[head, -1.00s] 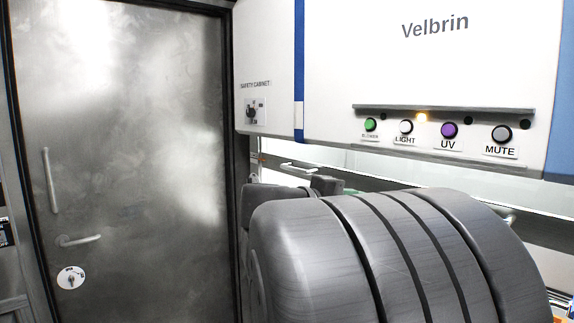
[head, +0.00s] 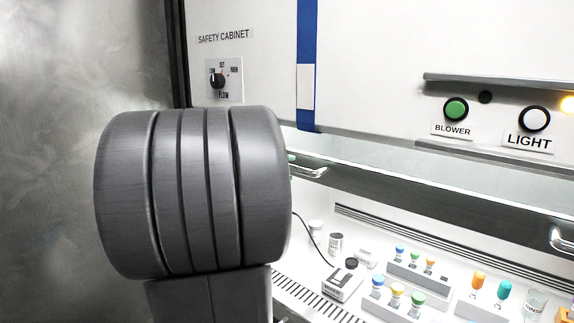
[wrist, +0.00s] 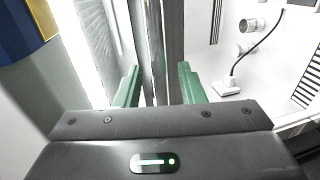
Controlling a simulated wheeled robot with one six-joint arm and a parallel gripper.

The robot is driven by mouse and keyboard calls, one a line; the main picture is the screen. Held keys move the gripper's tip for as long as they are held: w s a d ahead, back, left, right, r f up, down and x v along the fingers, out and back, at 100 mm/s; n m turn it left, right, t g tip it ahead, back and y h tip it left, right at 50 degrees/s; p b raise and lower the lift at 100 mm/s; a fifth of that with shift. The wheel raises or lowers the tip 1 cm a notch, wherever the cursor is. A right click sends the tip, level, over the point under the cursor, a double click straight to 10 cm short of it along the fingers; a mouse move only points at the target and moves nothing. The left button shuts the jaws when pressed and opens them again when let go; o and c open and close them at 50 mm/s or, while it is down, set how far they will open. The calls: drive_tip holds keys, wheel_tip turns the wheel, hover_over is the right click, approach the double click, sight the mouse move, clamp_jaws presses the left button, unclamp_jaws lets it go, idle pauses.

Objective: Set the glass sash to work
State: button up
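The glass sash (head: 385,168) of the safety cabinet shows in the head view as a narrow clear strip above a dark bottom rail (head: 430,198). The rail has a left metal handle (head: 308,172) and a right one (head: 562,239), and stands above the work surface, leaving a gap. My gripper (wrist: 158,72) is open in the wrist view, its two green fingers on either side of a grey bar-like part of the sash front. I cannot tell whether they touch it. In the head view my arm hides most of the gripper near the left handle.
The cabinet front has a flow knob (head: 217,80), a green blower button (head: 456,111), a white light button (head: 534,118) and a lit amber lamp (head: 568,105). Inside stand a small device (head: 342,283), racks of capped vials (head: 418,267) and a beaker (head: 533,304).

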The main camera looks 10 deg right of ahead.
drive_tip(key=shift+x, duration=1.3)
drive_tip(key=shift+s+d+r, duration=0.1)
drive_tip(key=shift+s, duration=0.05)
drive_tip(key=shift+c, duration=0.3)
clamp_jaws()
wheel_tip(320, 180, down, 25)
drive_tip(key=b, duration=2.9)
drive_tip(key=shift+o, duration=0.3)
unclamp_jaws()
